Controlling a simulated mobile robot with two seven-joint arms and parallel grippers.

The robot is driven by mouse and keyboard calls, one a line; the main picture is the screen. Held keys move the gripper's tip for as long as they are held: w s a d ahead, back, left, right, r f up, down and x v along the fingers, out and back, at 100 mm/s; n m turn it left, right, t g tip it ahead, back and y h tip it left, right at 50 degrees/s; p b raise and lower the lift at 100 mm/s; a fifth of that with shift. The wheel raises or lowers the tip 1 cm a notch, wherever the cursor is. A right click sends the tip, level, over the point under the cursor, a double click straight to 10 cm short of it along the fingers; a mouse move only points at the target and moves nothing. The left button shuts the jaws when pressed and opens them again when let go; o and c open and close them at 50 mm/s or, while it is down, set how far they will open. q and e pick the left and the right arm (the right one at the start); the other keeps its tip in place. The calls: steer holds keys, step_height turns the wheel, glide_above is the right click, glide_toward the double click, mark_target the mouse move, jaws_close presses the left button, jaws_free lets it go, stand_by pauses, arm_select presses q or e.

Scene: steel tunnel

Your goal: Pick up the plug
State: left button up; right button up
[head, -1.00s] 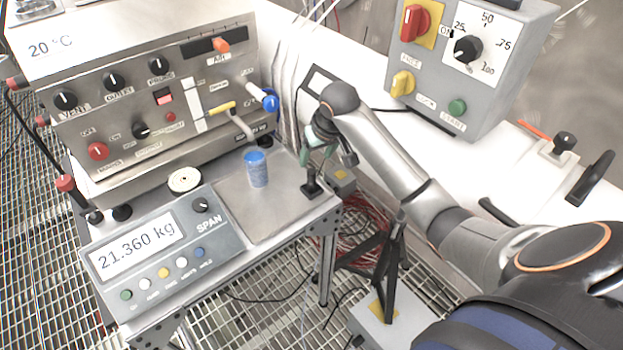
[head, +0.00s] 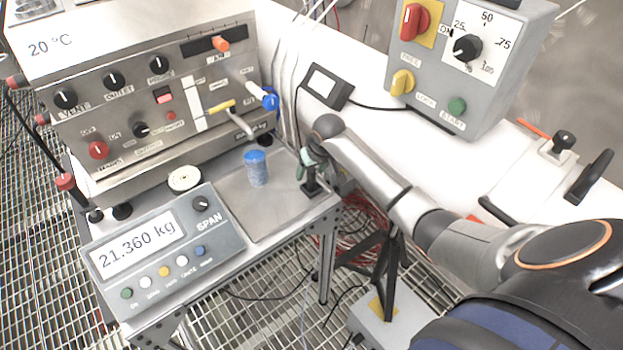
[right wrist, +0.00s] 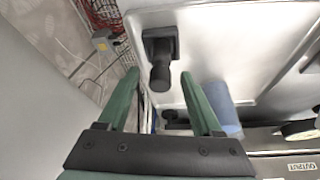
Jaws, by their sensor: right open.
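A black upright piece that looks like the plug (head: 311,183) stands on a square black base at the right edge of the steel bench top (head: 258,222). In the right wrist view the plug (right wrist: 161,72) shows between and beyond the green fingers. My right gripper (right wrist: 159,78) is open, with one finger on each side of the plug in the picture. Contact cannot be told. In the head view my right gripper (head: 303,165) is small and partly hidden by its own wrist, close beside the plug. My left gripper is not in view.
A blue-lidded cup (head: 256,170) stands on the bench left of the plug. A scale display (head: 160,245) and a knobbed panel (head: 150,100) lie further left. A grey control box (head: 465,65) is at the upper right. Red cables (head: 365,217) hang below the bench.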

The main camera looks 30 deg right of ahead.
jaws_close()
stand_by(0.4)
